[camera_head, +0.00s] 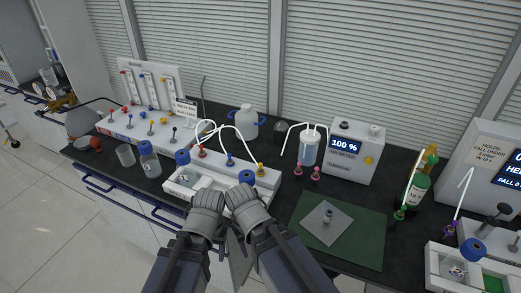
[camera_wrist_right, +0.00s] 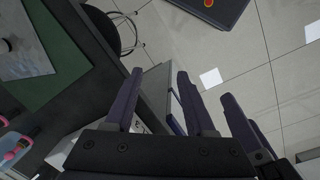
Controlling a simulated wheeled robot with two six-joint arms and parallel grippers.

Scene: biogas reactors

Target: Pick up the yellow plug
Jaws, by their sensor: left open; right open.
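A small yellow plug (camera_head: 261,169) stands at the right end of the white bench unit (camera_head: 268,182), right of a blue plug (camera_head: 229,160) and a red plug (camera_head: 202,153). My left gripper (camera_head: 205,195) and right gripper (camera_head: 243,192) are side by side at the front of this unit, both open and empty. The right gripper is nearer the yellow plug, in front and left of it, apart from it. Their fingertips are hard to make out in the head view. In the right wrist view the dark fingers of the right gripper (camera_wrist_right: 159,75) are spread; no yellow plug shows there.
Blue-capped bottles (camera_head: 149,160) stand at the left and in the unit. A meter box (camera_head: 352,150) reading 100 % and a clear vessel (camera_head: 308,148) stand behind right. White tubes (camera_head: 240,140) arch over the plugs. A green mat (camera_head: 365,235) lies right.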

